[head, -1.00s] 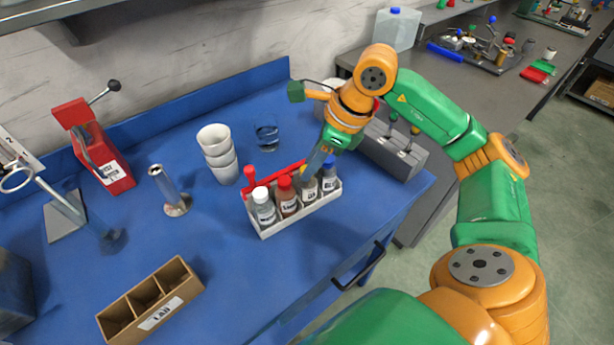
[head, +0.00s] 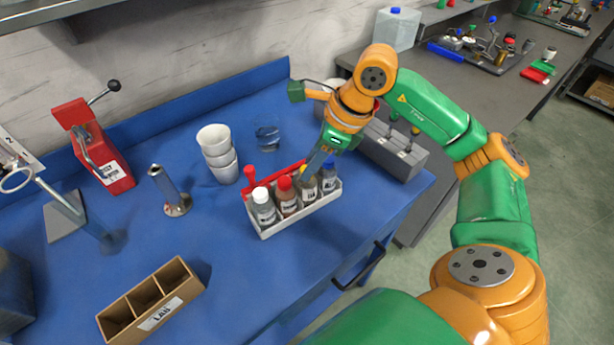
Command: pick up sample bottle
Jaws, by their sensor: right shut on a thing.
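Several sample bottles stand upright in a light grey open rack (head: 300,220) on the blue table. One has a white cap (head: 262,205), one a red cap (head: 287,198), one a blue cap (head: 328,177). My right gripper (head: 309,172) reaches down from above and is shut on the third bottle from the left (head: 307,190), between the red-capped and blue-capped ones. Its fingers mostly hide this bottle's cap. The bottle still sits in the rack. My left gripper is out of view.
A cardboard divider box (head: 150,302) is at front left. Table in front of the rack is clear.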

